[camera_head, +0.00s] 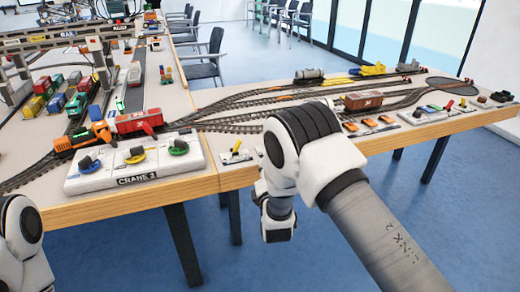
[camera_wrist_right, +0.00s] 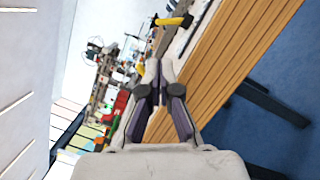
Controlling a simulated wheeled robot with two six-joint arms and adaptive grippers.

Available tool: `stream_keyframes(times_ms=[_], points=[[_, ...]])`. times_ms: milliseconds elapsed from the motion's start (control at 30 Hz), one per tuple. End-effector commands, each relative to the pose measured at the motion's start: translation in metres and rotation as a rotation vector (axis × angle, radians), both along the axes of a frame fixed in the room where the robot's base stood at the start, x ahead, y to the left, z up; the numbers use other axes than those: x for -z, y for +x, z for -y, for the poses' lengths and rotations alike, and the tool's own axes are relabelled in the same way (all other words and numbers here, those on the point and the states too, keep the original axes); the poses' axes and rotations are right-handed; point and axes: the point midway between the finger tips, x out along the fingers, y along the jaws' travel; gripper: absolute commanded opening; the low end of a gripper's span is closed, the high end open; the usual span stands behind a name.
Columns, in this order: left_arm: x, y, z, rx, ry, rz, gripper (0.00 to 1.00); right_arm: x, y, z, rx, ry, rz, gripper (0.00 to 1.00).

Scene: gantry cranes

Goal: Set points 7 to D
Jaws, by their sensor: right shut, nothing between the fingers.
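A points lever (camera_head: 235,152) with a yellow handle stands on a small plate near the front edge of the right-hand table. My right gripper (camera_wrist_right: 159,70) is shut and empty, beside the wooden table edge. In the head view my right arm hides it. My left gripper is out of view.
The Crane 2 panel (camera_head: 135,163) with three knobs stands at the left table's front corner. An orange locomotive (camera_head: 82,137) and red wagon (camera_head: 139,121) stand behind it. A brown wagon (camera_head: 363,101) is on the right-hand tracks. Floor in front of the tables is clear.

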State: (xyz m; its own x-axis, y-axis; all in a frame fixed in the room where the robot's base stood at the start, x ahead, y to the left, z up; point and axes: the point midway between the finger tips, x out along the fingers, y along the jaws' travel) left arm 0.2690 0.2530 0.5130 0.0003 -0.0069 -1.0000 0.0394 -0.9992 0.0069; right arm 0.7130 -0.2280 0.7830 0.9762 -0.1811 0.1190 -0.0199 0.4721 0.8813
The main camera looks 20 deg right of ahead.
Motion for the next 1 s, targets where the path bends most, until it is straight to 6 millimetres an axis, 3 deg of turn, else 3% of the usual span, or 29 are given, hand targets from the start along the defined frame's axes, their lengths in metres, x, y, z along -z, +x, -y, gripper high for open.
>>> stream_keyframes(times_ms=[233, 500, 700, 1000], points=[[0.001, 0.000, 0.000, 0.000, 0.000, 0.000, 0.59, 0.000, 0.012, 0.003, 0.002, 0.004, -0.002, 0.00], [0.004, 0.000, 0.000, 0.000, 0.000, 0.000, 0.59, -0.005, 0.064, 0.013, 0.000, 0.004, -0.001, 0.00], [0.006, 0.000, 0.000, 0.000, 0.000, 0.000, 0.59, -0.009, 0.092, 0.018, 0.001, 0.004, -0.003, 0.00], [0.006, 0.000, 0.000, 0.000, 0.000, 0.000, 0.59, -0.010, 0.097, 0.019, -0.001, 0.003, -0.005, 0.00]])
